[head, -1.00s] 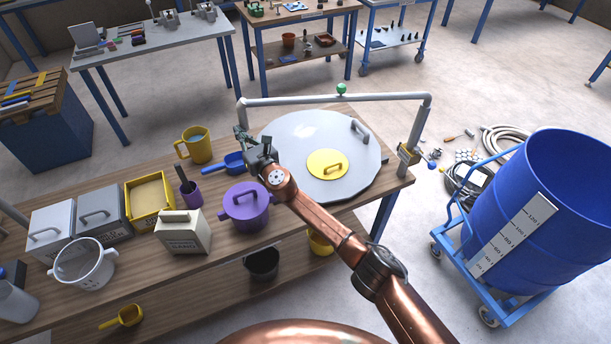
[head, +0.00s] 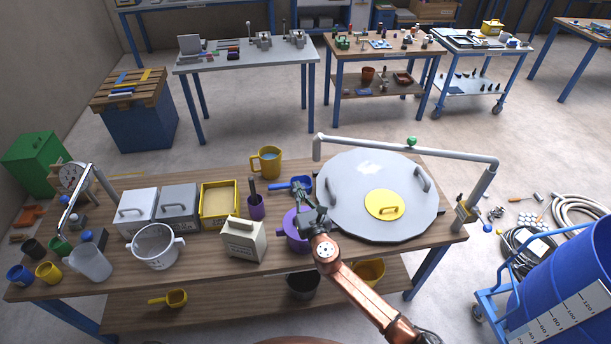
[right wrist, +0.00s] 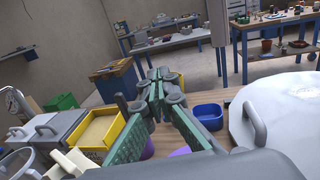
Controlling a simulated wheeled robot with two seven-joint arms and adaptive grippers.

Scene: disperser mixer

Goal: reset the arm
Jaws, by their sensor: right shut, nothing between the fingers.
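My right arm reaches in from the lower right in the head view. Its gripper (head: 306,208) is shut and empty above the bench, in front of the purple pot (head: 291,237) and just below the blue scoop (head: 296,184) in the picture. In the right wrist view the green-padded fingers of the gripper (right wrist: 160,84) come together at their tips with nothing between them. The arm hides part of the purple pot. My left gripper is in neither view.
The wooden bench (head: 355,253) holds a big round grey lid (head: 345,190) under a pipe frame (head: 440,152), a cream box (head: 243,240), a yellow bin (head: 219,222), a white pot (head: 155,247) and a yellow mug (head: 267,161). A blue drum (head: 585,275) stands right.

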